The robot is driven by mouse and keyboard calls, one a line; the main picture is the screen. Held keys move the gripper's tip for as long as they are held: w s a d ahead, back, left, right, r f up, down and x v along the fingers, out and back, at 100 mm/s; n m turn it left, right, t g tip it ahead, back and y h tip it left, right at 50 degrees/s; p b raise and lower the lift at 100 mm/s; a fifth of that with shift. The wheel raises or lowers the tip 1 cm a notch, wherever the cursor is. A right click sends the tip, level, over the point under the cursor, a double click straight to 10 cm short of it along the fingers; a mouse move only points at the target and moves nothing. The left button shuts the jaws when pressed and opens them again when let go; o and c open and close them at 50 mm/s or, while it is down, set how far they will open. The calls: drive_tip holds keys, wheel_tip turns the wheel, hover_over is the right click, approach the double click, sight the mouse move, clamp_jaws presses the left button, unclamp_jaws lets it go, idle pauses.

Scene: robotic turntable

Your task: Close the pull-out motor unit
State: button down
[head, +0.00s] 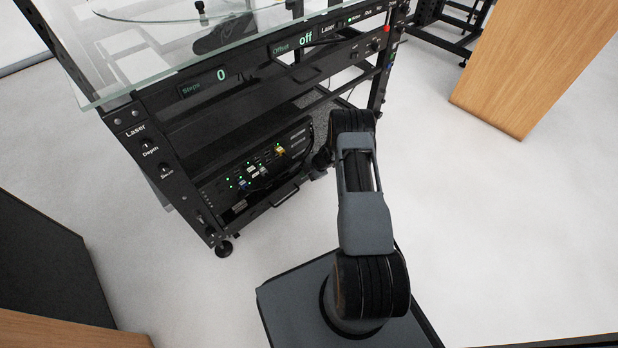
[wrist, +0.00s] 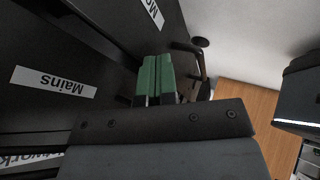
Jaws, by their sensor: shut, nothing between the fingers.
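In the wrist view, a dark panel with a cut-off white label starting "Mo" (wrist: 152,12) is at the top; I take it for the motor unit, its lettering upside down. My gripper's green fingertips (wrist: 156,78) are shut and empty, close to the dark front; I cannot tell whether they touch it. In the head view, my gripper (head: 321,161) is at the right end of the rack's lower front, partly hidden by my arm. A low unit with green lights and cables (head: 250,178) shows there, with a bar handle (head: 285,195) in front. How far the motor unit stands out is unclear.
The black rack (head: 160,145) carries a glass top (head: 150,50). A "Mains" label (wrist: 53,82) is left of my fingers in the wrist view. A wooden cabinet (head: 545,65) stands at the upper right. White floor (head: 490,210) is clear to the right.

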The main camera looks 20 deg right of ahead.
drive_tip(key=shift+w+a, duration=0.4)
drive_tip(key=shift+w, duration=0.35)
drive_tip(key=shift+s, duration=0.15)
